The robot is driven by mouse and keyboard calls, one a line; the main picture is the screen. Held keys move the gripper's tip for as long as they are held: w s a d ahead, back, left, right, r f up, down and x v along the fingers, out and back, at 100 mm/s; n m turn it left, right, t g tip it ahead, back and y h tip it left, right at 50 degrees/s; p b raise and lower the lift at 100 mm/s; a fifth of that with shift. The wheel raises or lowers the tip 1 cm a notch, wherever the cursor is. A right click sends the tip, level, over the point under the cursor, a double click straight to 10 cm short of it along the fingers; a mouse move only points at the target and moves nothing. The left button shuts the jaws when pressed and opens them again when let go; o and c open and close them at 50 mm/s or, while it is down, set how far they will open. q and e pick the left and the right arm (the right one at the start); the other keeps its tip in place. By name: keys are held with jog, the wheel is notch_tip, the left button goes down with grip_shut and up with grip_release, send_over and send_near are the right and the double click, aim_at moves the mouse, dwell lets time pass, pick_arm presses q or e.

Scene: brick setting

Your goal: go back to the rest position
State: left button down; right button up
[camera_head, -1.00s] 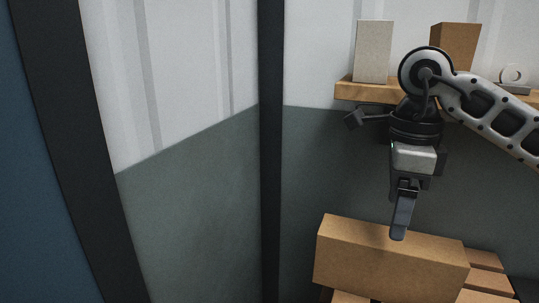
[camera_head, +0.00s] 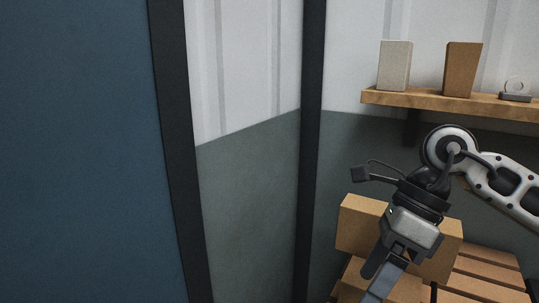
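My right gripper (camera_head: 377,285) hangs from the arm that comes in from the right, with its fingers pointing down and a little left. It is in front of a large tan block (camera_head: 362,226) and hides the middle of it. The fingers are seen nearly edge-on, so I cannot tell whether they are open or shut. I see nothing held between them. My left gripper is out of view.
A wall shelf (camera_head: 430,98) carries a pale block (camera_head: 395,65), a brown block (camera_head: 461,69) and a small ring-shaped object (camera_head: 515,90). Dark posts and a blue panel (camera_head: 75,150) stand left.

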jog(key=s+a+r+m+g+y, duration=0.1)
jog(key=s+a+m+y, duration=0.15)
jog(key=a+y, duration=0.5)
jog(key=s+a+r+m+g+y, duration=0.1)
jog(key=s+a+m+y, duration=0.1)
jog(key=a+m+y, duration=0.4)
jog(key=w+d+f+m+t, duration=0.1)
jog(key=w+f+m+t, duration=0.15)
jog(key=m+t, duration=0.65)
jog(key=w+d+f+m+t, duration=0.1)
jog(key=w+f+m+t, duration=0.15)
jog(key=m+t, duration=0.65)
jog(key=w+d+f+m+t+h, duration=0.1)
jog(key=d+f+m+t+h, duration=0.15)
jog(key=f+m+h, duration=0.3)
jog(key=d+f+m+t+h, duration=0.1)
jog(key=d+f+m+h, duration=0.3)
jog(key=m, duration=0.3)
jog(key=s+d+f+m+g+h, duration=0.2)
jog(key=s+f, duration=0.3)
jog(key=f, duration=0.4)
jog(key=s+d+f+m+g+h, duration=0.2)
jog(key=s+f+m+g+h, duration=0.2)
jog(key=f, duration=0.5)
jog(key=shift+s+d+m+g, duration=0.4)
jog(key=shift+s+m, duration=0.4)
jog(key=shift+s, duration=0.45)
